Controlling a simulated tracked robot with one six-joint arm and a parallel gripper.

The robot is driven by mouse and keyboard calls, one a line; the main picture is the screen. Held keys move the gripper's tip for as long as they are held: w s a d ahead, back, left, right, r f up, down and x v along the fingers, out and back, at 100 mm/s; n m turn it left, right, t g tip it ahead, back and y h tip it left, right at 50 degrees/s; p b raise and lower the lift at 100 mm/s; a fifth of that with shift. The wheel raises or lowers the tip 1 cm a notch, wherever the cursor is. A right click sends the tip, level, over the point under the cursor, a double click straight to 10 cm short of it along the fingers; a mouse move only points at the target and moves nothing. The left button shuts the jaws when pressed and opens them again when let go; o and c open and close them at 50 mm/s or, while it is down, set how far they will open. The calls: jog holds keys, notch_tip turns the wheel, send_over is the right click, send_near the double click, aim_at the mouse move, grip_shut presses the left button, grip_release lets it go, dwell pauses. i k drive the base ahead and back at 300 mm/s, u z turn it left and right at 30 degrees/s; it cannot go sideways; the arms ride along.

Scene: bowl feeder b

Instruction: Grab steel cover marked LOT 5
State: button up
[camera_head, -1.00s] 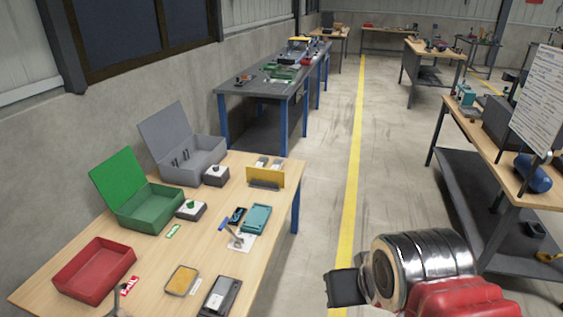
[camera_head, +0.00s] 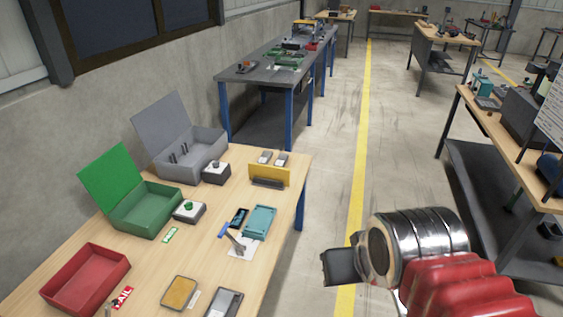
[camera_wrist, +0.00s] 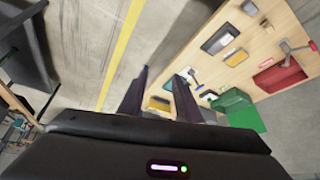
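My gripper (camera_wrist: 161,75) is open, with its two dark fingers apart and nothing between them in the wrist view. In the head view its dark end (camera_head: 340,266) is over the floor, right of the wooden table (camera_head: 150,262) and apart from it. Two small grey metallic pieces, (camera_head: 265,157) and (camera_head: 282,158), stand at the table's back edge behind a yellow holder (camera_head: 270,174). A grey-and-dark flat piece (camera_head: 224,303) lies at the near edge. No LOT 5 marking is readable, so I cannot tell which is the steel cover.
The table also bears a red bin (camera_head: 86,280), a green open box (camera_head: 146,210), a grey open box (camera_head: 190,155), a teal tray (camera_head: 259,222) and a yellow-topped tray (camera_head: 179,291). Another bench (camera_head: 475,115) stands at right. The floor between is clear.

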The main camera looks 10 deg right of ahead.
aim_at(282, 160)
jog(key=k, duration=0.5)
jog(key=z, duration=0.55)
jog(key=i, duration=2.3)
